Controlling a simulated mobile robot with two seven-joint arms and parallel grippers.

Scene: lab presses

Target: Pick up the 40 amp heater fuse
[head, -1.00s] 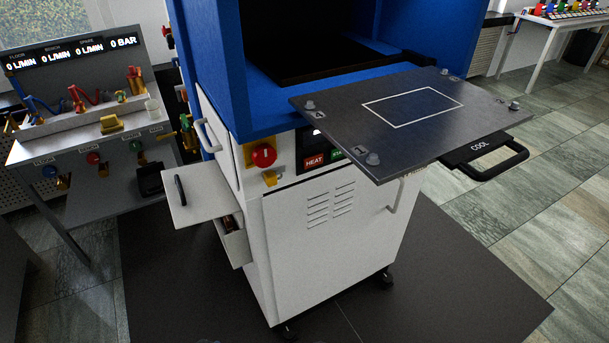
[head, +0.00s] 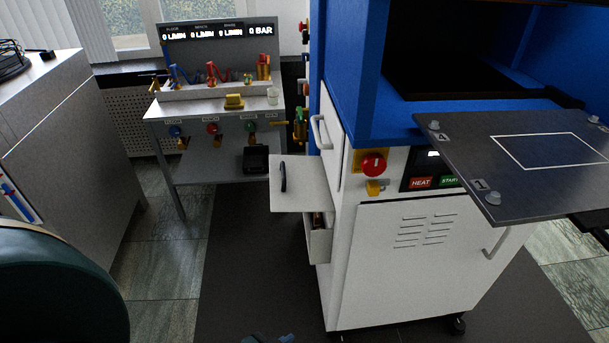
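I cannot make out the 40 amp heater fuse in the head view. The white press cabinet (head: 410,265) has a small side door (head: 303,190) standing open to the left, with a dark handle. Below it, a small drawer or bin (head: 319,245) sticks out of the cabinet's left side. Something small, dark and reddish (head: 318,221) shows in it, too small to identify. Neither of my grippers can be recognised in view.
A black plate (head: 520,180) juts out at right, above the HEAT and START buttons. A bench with gauges and valves (head: 185,108) stands behind at left. A grey cabinet (head: 75,130) and a dark green rounded shape (head: 55,285) fill the left. Dark matting (head: 250,270) between looks mostly clear.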

